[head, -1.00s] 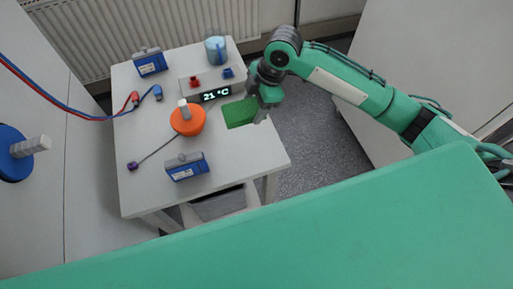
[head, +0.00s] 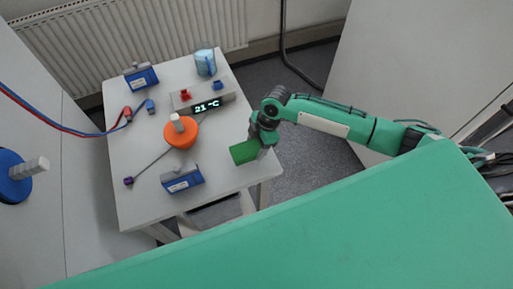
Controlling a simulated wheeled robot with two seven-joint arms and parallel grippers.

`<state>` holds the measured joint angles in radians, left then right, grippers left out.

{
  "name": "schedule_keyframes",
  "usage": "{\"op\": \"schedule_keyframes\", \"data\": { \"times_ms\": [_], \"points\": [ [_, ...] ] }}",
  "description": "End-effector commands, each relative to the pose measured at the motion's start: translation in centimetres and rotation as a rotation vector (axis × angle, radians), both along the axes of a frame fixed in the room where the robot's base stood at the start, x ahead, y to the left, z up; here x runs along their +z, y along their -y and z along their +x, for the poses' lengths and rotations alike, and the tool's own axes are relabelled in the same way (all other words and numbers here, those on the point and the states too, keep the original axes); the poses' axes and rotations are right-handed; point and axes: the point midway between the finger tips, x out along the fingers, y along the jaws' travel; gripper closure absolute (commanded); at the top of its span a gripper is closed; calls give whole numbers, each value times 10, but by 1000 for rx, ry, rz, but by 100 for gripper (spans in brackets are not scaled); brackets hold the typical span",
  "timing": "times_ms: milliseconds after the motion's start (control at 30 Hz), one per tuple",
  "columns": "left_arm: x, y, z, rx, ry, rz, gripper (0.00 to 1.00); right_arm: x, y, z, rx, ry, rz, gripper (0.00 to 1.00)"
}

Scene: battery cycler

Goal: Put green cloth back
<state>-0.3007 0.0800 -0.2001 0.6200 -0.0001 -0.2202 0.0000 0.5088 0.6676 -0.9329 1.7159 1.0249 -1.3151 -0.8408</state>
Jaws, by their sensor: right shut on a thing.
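The green cloth (head: 244,152) is a small flat green piece at the right edge of the white table (head: 222,180). My right gripper (head: 262,150) is at the cloth's right side and is shut on it. Whether the cloth touches the tabletop or hangs just above it is hard to tell. My left gripper is not in view.
On the table are a grey device reading 21 °C (head: 203,103), an orange round piece (head: 181,133), two blue boxes (head: 141,77) (head: 182,179), a blue cup (head: 205,63) and a purple-tipped probe (head: 129,181). Red and blue cables (head: 60,125) come from the left.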

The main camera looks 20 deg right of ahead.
Motion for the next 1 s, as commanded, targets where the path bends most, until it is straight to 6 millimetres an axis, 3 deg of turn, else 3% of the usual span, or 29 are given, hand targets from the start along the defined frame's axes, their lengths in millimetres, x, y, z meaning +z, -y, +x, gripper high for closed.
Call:
{"op": "schedule_keyframes", "data": {
  "times_ms": [300, 567, 600, 667, 1000],
  "points": [
    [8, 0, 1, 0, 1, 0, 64, -36, 0, 0, 0, 0, 0, 74],
    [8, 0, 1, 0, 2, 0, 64, -41, 0, 0, 0, 0, -1, 74],
    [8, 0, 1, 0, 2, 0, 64, -41, 0, 0, 0, 0, -1, 30],
    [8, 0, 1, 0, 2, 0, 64, -41, 0, 0, 0, 0, -1, 18],
    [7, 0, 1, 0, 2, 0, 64, -39, 1, 0, 0, 2, -1, 16]
  ]
}}
